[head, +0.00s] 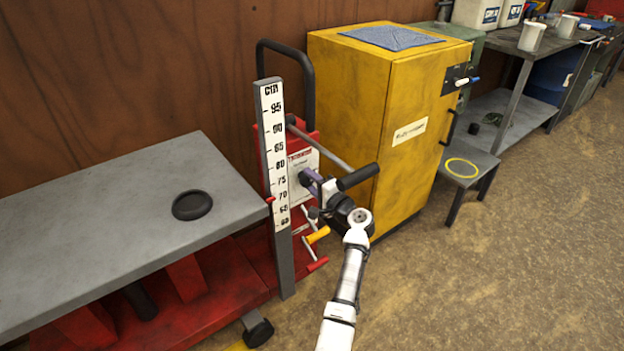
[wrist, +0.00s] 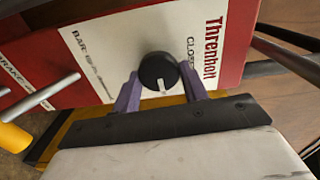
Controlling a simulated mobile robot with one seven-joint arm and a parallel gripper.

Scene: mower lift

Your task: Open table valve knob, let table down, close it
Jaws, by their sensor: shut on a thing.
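The black valve knob (wrist: 157,72) sits on a white label plate on the red lift column. My gripper (wrist: 160,88) has its two purple fingers on either side of the knob, shut on it. The knob's white mark points down in the wrist view, away from partly hidden lettering that starts "CLOS". In the head view my gripper (head: 314,184) reaches the column's front, and the knob is mostly hidden there. The grey lift table (head: 100,215) stands raised above its red base. A red pointer at its right end is near 70 on the cm scale (head: 274,155).
A black round disc (head: 192,205) lies on the table. A yellow-handled lever (head: 318,235) and a red-handled one (head: 318,264) stick out below my gripper. A yellow cabinet (head: 405,135) stands close on the right. Floor at the front right is clear.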

